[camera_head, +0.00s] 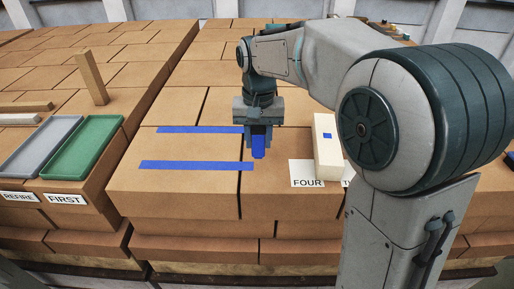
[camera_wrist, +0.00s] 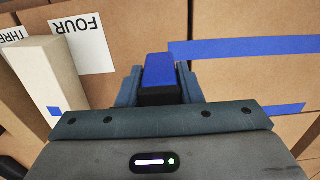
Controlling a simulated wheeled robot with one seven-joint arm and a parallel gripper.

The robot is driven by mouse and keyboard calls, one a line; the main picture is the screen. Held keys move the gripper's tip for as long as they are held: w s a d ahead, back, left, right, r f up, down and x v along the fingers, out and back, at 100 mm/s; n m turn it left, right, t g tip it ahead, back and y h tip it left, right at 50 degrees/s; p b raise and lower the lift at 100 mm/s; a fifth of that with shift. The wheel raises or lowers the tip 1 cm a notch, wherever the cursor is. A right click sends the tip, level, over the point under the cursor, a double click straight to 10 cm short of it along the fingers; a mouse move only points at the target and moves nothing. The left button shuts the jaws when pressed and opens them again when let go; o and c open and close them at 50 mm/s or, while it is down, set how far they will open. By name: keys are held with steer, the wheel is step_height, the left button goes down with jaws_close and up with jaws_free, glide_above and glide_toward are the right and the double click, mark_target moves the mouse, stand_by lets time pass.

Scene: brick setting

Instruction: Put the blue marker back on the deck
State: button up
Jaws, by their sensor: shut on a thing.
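My gripper (camera_head: 258,140) is shut on the blue marker (camera_head: 259,148), a small blue block that hangs down between the fingers. In the wrist view the marker (camera_wrist: 159,70) sits upright between the fingertips of my gripper (camera_wrist: 160,86), with a dark part below the blue. The deck (camera_head: 190,190) is a surface of brown brick-like blocks. Two blue tape strips lie on it, a far one (camera_head: 200,129) and a near one (camera_head: 195,166), to the left of and around the gripper. I cannot tell whether the marker touches the deck.
A pale upright block (camera_head: 326,145) with a small blue square stands right of my gripper, by a white FOUR card (camera_head: 305,173). A green tray (camera_head: 84,147) and a grey tray (camera_head: 42,143) lie at left, near a wooden post (camera_head: 92,78). The deck between the tape strips is clear.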

mark_target(257, 155)
steer(key=shift+a+f, duration=0.2)
steer(key=shift+f, duration=0.05)
steer(key=shift+f+p, duration=0.35)
steer(key=shift+f, duration=1.5)
steer(key=shift+f, duration=0.2)
steer(key=o, duration=0.8)
steer(key=shift+r, duration=0.15)
